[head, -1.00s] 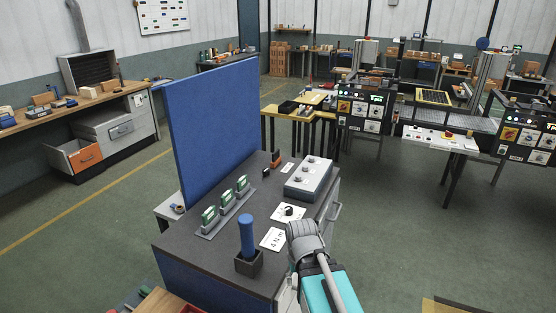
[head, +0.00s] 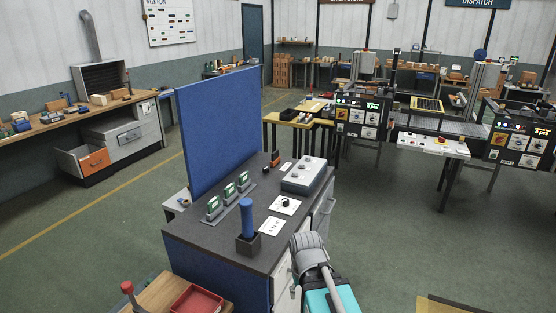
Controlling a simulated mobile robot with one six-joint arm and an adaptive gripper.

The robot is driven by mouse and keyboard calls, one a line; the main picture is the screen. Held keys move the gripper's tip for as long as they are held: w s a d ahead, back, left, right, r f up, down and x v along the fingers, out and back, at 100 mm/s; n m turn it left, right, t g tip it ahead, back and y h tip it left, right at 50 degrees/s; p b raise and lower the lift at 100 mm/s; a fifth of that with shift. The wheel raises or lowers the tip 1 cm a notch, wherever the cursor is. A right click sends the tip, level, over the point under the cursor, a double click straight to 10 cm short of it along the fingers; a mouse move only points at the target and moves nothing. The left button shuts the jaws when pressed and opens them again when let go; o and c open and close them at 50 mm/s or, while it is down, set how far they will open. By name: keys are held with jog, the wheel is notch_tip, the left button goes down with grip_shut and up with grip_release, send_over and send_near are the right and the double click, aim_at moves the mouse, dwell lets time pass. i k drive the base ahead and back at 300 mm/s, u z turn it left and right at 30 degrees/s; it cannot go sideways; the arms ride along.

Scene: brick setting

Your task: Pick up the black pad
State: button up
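I cannot pick out the black pad with certainty. A small dark item (head: 288,115) lies on the far yellow-edged table, too small to identify. A black round piece (head: 286,203) sits on a white card on the near dark-topped bench (head: 222,246). My grey and teal arm (head: 310,256) reaches up from the bottom edge beside the bench's right front corner. My gripper's fingers do not show, so I cannot see whether it holds anything.
The bench bears a blue-handled tool in a black holder (head: 248,243), several green-faced units (head: 229,194) and a grey control box (head: 303,179). A blue panel (head: 218,125) stands behind its left side. A red tray (head: 197,300) is at lower left. Green floor (head: 395,225) is open at right.

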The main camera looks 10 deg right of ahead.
aim_at(273, 155)
jog(key=z, duration=1.65)
jog(key=i, duration=2.65)
